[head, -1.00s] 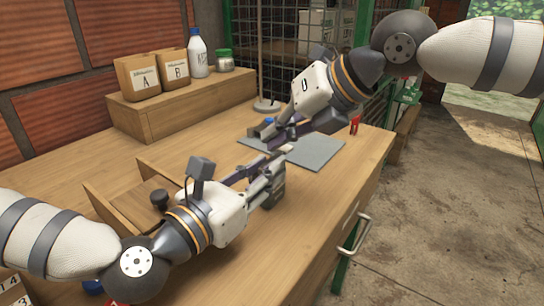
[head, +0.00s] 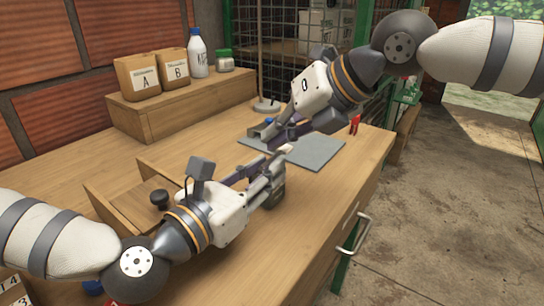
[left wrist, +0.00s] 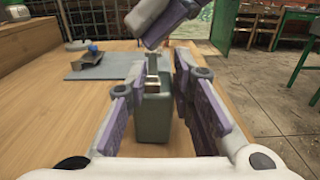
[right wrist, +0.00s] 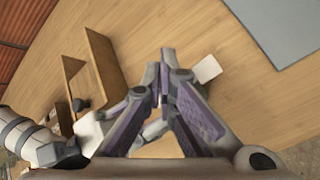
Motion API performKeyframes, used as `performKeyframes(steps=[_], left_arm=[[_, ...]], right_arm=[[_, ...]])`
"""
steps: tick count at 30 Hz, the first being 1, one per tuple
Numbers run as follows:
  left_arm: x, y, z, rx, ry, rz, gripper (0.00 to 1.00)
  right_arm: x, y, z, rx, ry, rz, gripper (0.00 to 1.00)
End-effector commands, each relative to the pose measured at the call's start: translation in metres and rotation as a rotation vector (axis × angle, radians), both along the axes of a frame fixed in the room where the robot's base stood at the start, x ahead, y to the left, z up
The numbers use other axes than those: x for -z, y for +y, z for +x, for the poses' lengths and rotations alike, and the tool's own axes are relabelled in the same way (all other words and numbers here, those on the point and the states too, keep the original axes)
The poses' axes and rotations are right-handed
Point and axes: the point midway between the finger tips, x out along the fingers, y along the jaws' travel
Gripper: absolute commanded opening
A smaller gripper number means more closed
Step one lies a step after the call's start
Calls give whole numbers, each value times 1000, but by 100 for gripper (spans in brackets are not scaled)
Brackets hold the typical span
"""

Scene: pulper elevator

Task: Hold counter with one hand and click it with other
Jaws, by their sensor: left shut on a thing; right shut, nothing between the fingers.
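The counter, a grey-green box-like body (head: 278,196) with a metal stem on top, is upright at my left gripper (head: 272,178). In the left wrist view the counter (left wrist: 152,117) is between the fingers of my left gripper (left wrist: 151,92), which is shut on it. My right gripper (head: 284,143) is shut and empty, coming down from the upper right. In the left wrist view its dark fingers (left wrist: 165,22) are just above the stem; I cannot tell whether they touch. In the right wrist view the shut fingertips (right wrist: 166,55) are beside a pale square piece (right wrist: 207,69).
A grey mat (head: 312,152) lies on the wooden table beyond the grippers. An open wooden box (head: 118,207) is left of them. Bags, a bottle and a jar stand on a wooden riser (head: 185,102).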

Motion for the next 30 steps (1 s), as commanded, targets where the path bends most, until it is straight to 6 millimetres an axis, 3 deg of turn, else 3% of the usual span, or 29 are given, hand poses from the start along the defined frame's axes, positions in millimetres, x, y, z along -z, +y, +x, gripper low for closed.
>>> performKeyframes(steps=[30], left_arm=[[2,1,0,-1,3,2,0]], right_arm=[[11,0,1,1,1,0,0]])
